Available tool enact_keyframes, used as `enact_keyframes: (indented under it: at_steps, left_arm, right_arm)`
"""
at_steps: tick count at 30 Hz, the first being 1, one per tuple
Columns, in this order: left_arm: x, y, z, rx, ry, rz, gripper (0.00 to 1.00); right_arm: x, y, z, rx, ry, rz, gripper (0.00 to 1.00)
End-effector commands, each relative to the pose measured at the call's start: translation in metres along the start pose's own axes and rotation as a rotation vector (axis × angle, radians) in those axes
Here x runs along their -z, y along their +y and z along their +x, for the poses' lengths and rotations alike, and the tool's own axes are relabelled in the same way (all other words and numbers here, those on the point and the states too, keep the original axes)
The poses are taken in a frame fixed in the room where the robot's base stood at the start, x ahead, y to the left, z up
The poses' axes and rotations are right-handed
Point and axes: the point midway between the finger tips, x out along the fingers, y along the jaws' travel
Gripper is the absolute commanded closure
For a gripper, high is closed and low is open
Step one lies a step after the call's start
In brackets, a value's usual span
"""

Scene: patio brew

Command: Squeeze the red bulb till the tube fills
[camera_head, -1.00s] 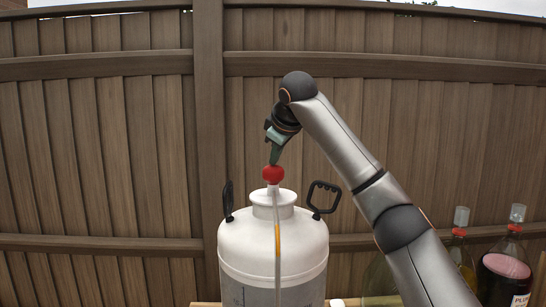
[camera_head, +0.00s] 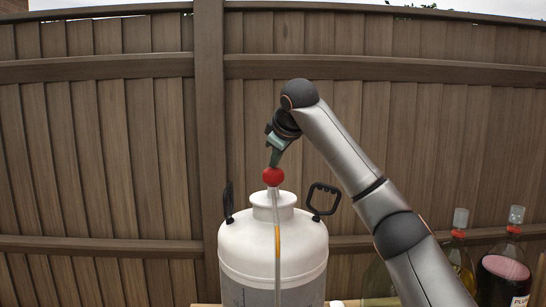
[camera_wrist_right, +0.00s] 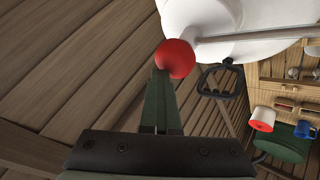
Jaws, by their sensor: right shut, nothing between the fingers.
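The red bulb (camera_head: 273,176) sits on top of a thin upright tube (camera_head: 277,205) at the white keg (camera_head: 272,250). The tube has an orange-yellow stretch part way down its front. The bulb looks round. My right gripper (camera_head: 275,163) points down at the bulb from just above, its fingers closed together. In the right wrist view the closed green fingertips (camera_wrist_right: 162,75) are at the red bulb (camera_wrist_right: 175,58), which overlaps them in the picture. I cannot tell if they touch it. The bulb is not between the fingers. My left gripper is not in view.
Black handles (camera_head: 322,200) stand on the keg's shoulders. Bottles with red collars, one holding dark red liquid (camera_head: 506,268), stand at the right. A wooden fence (camera_head: 110,150) closes off the back. In the wrist view a red-and-white container (camera_wrist_right: 262,119) lies right.

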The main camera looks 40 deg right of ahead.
Motion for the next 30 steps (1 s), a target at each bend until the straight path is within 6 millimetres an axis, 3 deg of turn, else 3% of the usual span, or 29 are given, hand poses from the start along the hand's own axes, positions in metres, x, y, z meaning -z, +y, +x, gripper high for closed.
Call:
enact_keyframes:
  at_steps: [1, 2, 11, 21, 30]
  left_arm:
    - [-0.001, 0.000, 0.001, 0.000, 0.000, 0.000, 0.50]
    - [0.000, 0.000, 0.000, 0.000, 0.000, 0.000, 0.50]
    - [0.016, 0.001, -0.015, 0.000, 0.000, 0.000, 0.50]
    - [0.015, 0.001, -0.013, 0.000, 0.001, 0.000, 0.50]
    - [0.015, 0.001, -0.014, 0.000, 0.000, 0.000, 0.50]
  right_arm:
    - [-0.012, -0.008, 0.014, 0.020, -0.052, -0.007, 1.00]
    - [-0.011, -0.007, 0.013, 0.020, -0.052, -0.007, 1.00]
    - [0.006, 0.009, -0.008, 0.016, -0.051, -0.007, 1.00]
    - [0.022, 0.024, -0.028, 0.013, -0.039, -0.005, 1.00]
    - [0.024, 0.025, -0.031, 0.011, -0.036, -0.006, 1.00]
